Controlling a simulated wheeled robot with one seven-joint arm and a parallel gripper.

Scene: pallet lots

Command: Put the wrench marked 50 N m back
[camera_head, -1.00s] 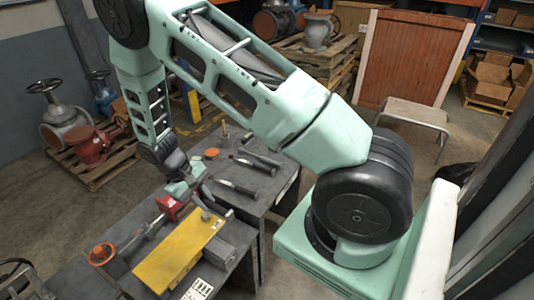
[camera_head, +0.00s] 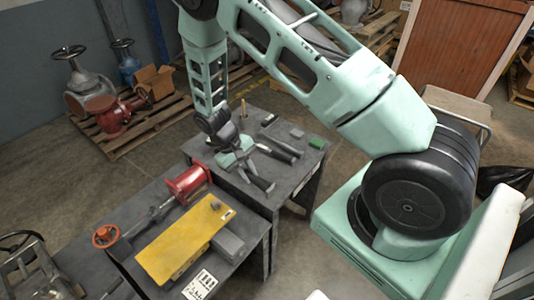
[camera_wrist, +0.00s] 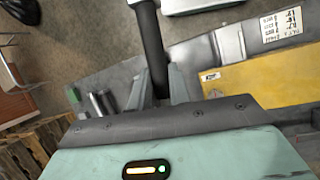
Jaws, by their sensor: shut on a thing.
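In the wrist view, my gripper (camera_wrist: 158,90) is shut on a black bar-shaped handle (camera_wrist: 151,45), which sticks out past the fingers and has a pale end at the top edge. I take it for the wrench; no 50 N m mark is readable. In the head view, my gripper (camera_head: 246,170) is low over the far dark table (camera_head: 200,150), with a dark piece of the wrench (camera_head: 262,184) at its fingers. I cannot tell whether the wrench touches the table. Other dark-handled tools (camera_head: 280,149) lie just beyond it on that table.
A green block (camera_head: 316,143), a grey block (camera_head: 296,133) and an upright brass-coloured peg (camera_head: 243,108) are on the far table. The near table bears a yellow plate (camera_head: 180,240), a red-flanged valve (camera_head: 188,181) with an orange handwheel (camera_head: 105,235), and a printed card (camera_head: 200,285).

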